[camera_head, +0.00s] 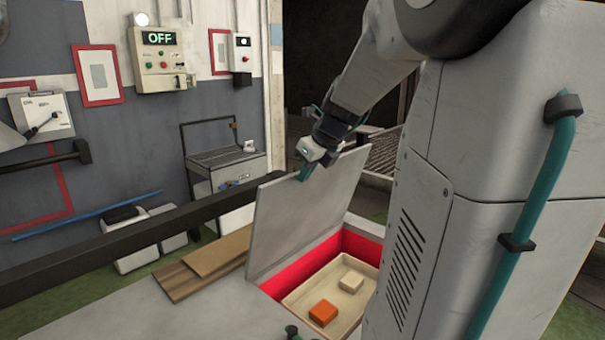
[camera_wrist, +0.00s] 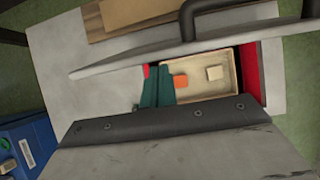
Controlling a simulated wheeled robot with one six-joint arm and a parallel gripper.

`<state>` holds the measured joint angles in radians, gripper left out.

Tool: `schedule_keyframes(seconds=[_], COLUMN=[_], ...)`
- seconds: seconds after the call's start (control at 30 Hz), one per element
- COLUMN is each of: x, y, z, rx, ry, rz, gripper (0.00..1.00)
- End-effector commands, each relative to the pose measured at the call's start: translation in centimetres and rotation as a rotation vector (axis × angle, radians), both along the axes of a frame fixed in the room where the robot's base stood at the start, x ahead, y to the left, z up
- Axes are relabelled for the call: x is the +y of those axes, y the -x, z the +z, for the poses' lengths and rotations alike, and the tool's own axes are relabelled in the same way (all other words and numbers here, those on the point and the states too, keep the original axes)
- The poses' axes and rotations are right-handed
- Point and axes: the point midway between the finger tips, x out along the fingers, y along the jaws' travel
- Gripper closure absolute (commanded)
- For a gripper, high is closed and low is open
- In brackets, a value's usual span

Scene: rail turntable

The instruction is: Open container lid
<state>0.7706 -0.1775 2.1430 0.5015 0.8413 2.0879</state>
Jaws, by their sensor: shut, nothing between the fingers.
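The container (camera_head: 362,246) has a red-lined opening with a cream tray (camera_head: 345,296) inside. Its flat grey lid (camera_head: 305,215) is raised steeply on the left side of the opening. In the wrist view the lid (camera_wrist: 130,62) shows nearly edge-on, with a dark handle (camera_wrist: 205,18) on its far face. My gripper (camera_head: 304,174) is at the lid's upper edge, its teal fingers shut and empty. In the wrist view the fingers (camera_wrist: 157,88) are on the opening's side of the lid, over the tray's left end. I cannot tell whether they touch the lid.
The tray holds an orange block (camera_head: 323,313) and a cream block (camera_head: 350,281). Brown boards (camera_head: 205,265) lie left of the lid. A dark rail (camera_head: 130,232) runs behind. A wall panel reads OFF (camera_head: 160,38). A blue box (camera_wrist: 25,145) stands at lower left in the wrist view.

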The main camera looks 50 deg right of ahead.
Motion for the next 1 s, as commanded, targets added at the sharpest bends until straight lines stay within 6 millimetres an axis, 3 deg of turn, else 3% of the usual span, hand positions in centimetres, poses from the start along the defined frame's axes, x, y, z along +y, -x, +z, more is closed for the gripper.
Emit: schedule_keyframes(seconds=[0.17, 0.4, 0.6, 1.0], x=[0.0, 0.1, 0.1, 0.1], y=[-2.1, -8.9, -12.9, -13.6], z=[0.6, 2.1, 2.3, 2.4], rx=[0.0, 0.0, 0.0, -0.001], ry=[-0.001, -0.001, -0.001, -0.001], rz=[0.005, 0.006, 0.003, -0.001], gripper=[1.0, 1.0, 1.0, 1.0])
